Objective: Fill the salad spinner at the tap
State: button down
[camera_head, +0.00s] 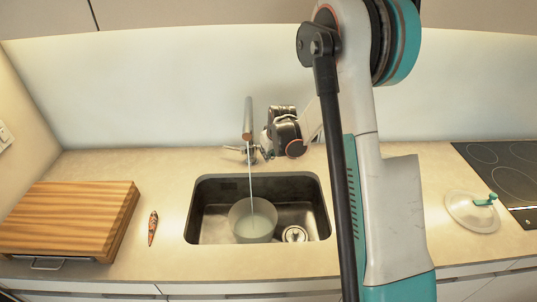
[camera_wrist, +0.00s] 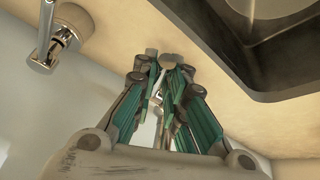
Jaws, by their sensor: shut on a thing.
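The salad spinner bowl (camera_head: 253,222) is pale and round and stands in the sink (camera_head: 213,232). A thin stream of water runs from the tap (camera_head: 248,118) into it, and pale liquid shows inside. My gripper (camera_head: 265,146) is behind the sink, right at the tap's base. In the wrist view my gripper (camera_wrist: 168,72) is closed on a small grey part, seemingly the tap's handle (camera_wrist: 170,60), mostly hidden by the fingers. Another chrome tap part (camera_wrist: 62,40) shows at upper left there. The spinner's lid (camera_head: 472,211), pale with a teal knob, lies on the right counter.
A wooden cutting board (camera_head: 68,218) lies at the left, with a small patterned object (camera_head: 153,228) beside it. A black cooktop (camera_head: 510,172) is at the far right. The backsplash wall is close behind the tap. Counter between sink and lid is partly hidden by my arm.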

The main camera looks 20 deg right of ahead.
jog(key=shift+s+f+t+h+b, duration=0.15)
jog(key=shift+f+t+h+b, duration=0.25)
jog(key=shift+t+b, duration=0.45)
jog(key=c, duration=1.6)
grip_release()
jog(key=shift+c, duration=0.2)
jog(key=v, duration=1.2)
jog(key=shift+r, duration=0.1)
